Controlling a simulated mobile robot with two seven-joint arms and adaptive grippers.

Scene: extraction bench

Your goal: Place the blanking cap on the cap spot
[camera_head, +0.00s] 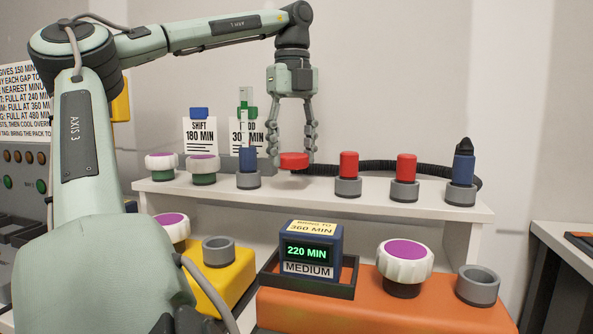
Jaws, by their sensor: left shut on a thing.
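A red blanking cap (293,160) is between the fingers of my left gripper (294,150), which comes down from above and is shut on it. The cap is wide and flat and sits at or just above the white shelf (325,187); I cannot tell whether it touches. The cap spot is not clearly visible; the shelf under the cap is partly hidden by it. My right gripper is not in view.
Right of the cap stand red plugs (348,164) (406,166) and a blue connector (463,168) in grey sockets.

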